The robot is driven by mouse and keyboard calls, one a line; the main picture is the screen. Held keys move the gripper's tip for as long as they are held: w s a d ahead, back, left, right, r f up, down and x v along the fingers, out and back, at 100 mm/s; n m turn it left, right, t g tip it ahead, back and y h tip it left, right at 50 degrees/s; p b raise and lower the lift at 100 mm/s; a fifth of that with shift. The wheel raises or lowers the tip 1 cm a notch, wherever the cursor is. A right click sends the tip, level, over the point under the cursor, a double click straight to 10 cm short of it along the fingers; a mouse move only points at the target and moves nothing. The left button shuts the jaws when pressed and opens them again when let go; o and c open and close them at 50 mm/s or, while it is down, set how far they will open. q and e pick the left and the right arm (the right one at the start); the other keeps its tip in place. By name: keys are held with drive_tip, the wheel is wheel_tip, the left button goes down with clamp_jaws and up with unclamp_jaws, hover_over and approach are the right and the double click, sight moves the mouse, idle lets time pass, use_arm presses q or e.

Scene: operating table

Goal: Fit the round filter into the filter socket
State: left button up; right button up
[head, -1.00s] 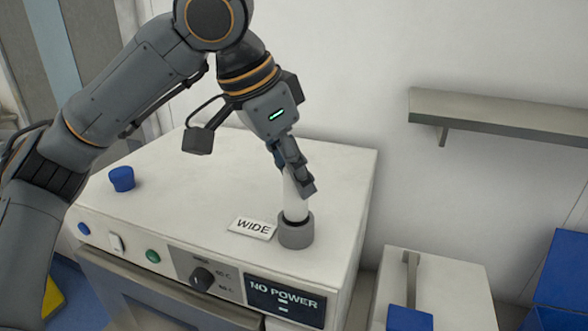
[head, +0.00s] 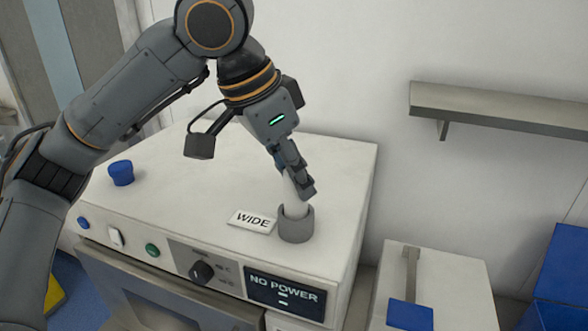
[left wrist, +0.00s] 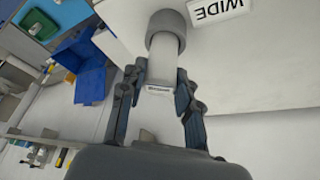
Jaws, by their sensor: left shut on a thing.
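The round filter (head: 291,195) is a white cylinder. My left gripper (head: 304,187) is shut on its upper part and holds it slightly tilted. The filter socket (head: 296,226) is a grey round cup on top of the white machine, right of the "WIDE" label. The filter's lower end is inside the mouth of the socket; how deep it sits is hidden by the rim. In the left wrist view the filter (left wrist: 163,64) runs between both fingers into the grey socket (left wrist: 168,28). My right gripper is not in view.
The "WIDE" label (head: 252,221) lies beside the socket. A blue cap (head: 121,173) stands at the machine top's left. The front panel has a "NO POWER" display (head: 285,292), a knob (head: 202,271) and buttons. A shelf (head: 500,110) is on the wall. The rest of the machine top is clear.

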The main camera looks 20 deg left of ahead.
use_arm(q)
drive_tip(key=shift+f, duration=0.7)
idle(0.5)
drive_tip(key=o, duration=1.2)
drive_tip(key=shift+o, duration=0.2)
drive_tip(key=v, duration=1.2)
